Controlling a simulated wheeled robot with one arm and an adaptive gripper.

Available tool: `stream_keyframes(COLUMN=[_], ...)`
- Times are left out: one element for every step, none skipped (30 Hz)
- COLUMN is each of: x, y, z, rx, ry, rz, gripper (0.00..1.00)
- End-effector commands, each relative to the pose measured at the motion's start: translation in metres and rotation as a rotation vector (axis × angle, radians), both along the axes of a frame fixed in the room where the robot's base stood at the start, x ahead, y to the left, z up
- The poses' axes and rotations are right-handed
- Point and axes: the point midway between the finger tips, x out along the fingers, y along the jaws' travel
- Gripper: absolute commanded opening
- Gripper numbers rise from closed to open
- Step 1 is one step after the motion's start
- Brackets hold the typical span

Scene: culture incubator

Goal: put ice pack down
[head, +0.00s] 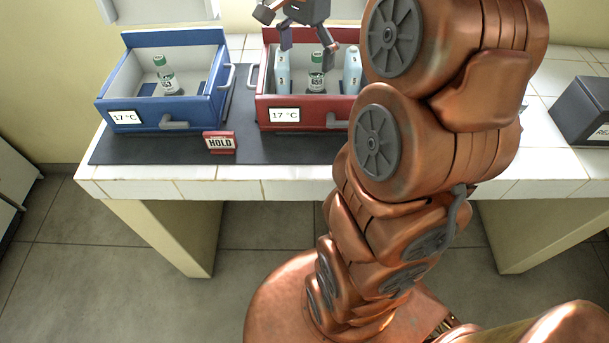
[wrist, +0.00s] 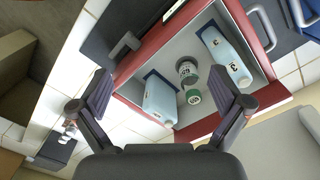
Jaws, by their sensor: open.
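My gripper (head: 307,48) is open above the red box (head: 290,101), and it also shows in the wrist view (wrist: 167,90) with its fingers spread and nothing between the tips. In the red box are two pale blue ice packs, a left one (head: 282,75) and a right one (head: 351,66), one on either side of a green-capped vial (head: 316,80). In the wrist view one ice pack (wrist: 160,101) stands near the left finger and the other (wrist: 226,52) is farther up. Neither pack is gripped. My arm hides the red box's right side in the head view.
A blue box (head: 142,99) with a green-capped vial (head: 163,73) stands to the left on the dark mat (head: 185,150). A HOLD sign (head: 219,142) is at the front between the boxes. A dark grey box (head: 585,108) stands far right; white tiles beside it are clear.

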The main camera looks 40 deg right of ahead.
Motion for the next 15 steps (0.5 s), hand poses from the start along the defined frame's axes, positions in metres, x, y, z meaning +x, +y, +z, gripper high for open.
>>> stream_keyframes(x=[-0.009, -0.013, -0.019, -0.025, -0.03, -0.037, -0.044, -0.051, -0.059, -0.065, -0.072, -0.081, -0.088, -0.096, -0.106], y=[0.017, 0.025, 0.036, 0.045, 0.053, 0.063, 0.07, 0.078, 0.087, 0.093, 0.1, 0.107, 0.113, 0.119, 0.125], z=[-0.004, -0.005, -0.008, -0.011, -0.014, -0.016, -0.02, -0.023, -0.027, -0.03, -0.033, -0.038, -0.041, -0.046, -0.05], rx=[0.003, 0.004, 0.007, 0.01, 0.013, 0.014, 0.017, 0.021, 0.024, 0.027, 0.03, 0.033, 0.038, 0.042, 0.046], ry=[0.009, 0.009, 0.01, 0.014, 0.016, 0.019, 0.024, 0.029, 0.032, 0.036, 0.038, 0.039, 0.043, 0.05, 0.054], rz=[0.081, 0.132, 0.2, 0.249, 0.298, 0.362, 0.411, 0.459, 0.521, 0.567, 0.614, 0.675, 0.719, 0.764, 0.822], gripper=[1.0, 1.0, 1.0, 1.0, 1.0, 1.0, 1.0, 1.0, 1.0, 1.0, 1.0, 1.0, 1.0, 1.0, 1.0])
